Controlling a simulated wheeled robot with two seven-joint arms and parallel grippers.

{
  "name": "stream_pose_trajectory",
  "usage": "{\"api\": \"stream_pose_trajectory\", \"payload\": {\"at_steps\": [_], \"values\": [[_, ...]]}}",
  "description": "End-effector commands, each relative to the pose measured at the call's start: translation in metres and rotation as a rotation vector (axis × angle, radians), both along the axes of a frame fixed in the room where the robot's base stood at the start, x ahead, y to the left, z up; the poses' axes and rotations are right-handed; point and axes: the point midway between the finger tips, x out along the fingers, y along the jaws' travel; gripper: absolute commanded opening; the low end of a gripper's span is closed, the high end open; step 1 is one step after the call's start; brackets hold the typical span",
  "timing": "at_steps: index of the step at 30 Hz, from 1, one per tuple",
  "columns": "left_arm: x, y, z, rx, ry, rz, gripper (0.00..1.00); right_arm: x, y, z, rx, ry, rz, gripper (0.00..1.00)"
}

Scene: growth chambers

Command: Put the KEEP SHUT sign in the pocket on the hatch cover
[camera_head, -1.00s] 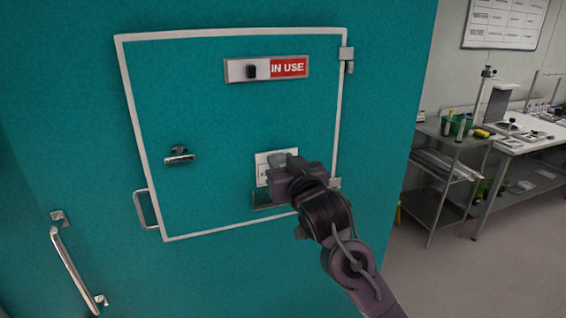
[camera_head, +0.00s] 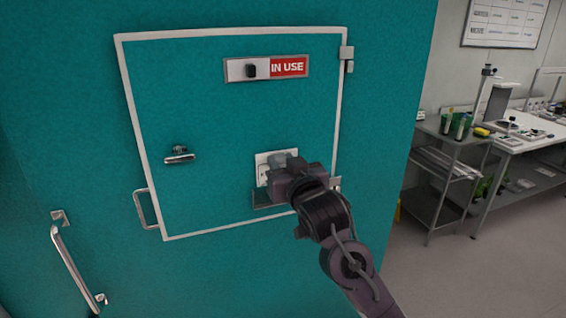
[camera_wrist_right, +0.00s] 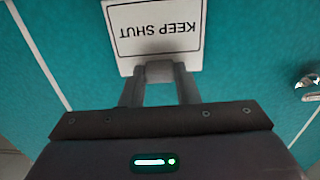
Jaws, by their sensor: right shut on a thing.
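The hatch cover (camera_head: 225,110) is a teal panel with a pale frame, and it is closed. The KEEP SHUT sign (camera_head: 263,160) is a white card in front of its lower right part. In the right wrist view the sign (camera_wrist_right: 153,30) shows upside down, with its edge between the fingers. My right gripper (camera_head: 275,165) is shut on the sign; its fingers also show in the right wrist view (camera_wrist_right: 160,75). The pocket (camera_head: 265,198) is a grey metal strip low on the cover. The sign's lower edge is hidden by my gripper, so I cannot tell whether it is inside the pocket.
An IN USE slider plate (camera_head: 267,68) is on the upper cover. A latch handle (camera_head: 179,156) is at the left, with a pull handle (camera_head: 146,209) below it. A long door handle (camera_head: 76,268) is further left. A shelf cart (camera_head: 447,165) and bench stand right.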

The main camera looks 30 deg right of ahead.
Motion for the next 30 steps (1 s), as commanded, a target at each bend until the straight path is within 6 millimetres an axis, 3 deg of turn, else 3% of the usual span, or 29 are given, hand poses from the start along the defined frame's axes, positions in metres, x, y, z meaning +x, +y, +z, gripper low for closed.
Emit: {"api": "stream_pose_trajectory", "payload": {"at_steps": [30], "values": [[-0.001,0.0,-0.006,0.0,0.001,0.0,0.0,0.0,0.0,-0.01,0.0,0.0,0.0,0.04]]}}
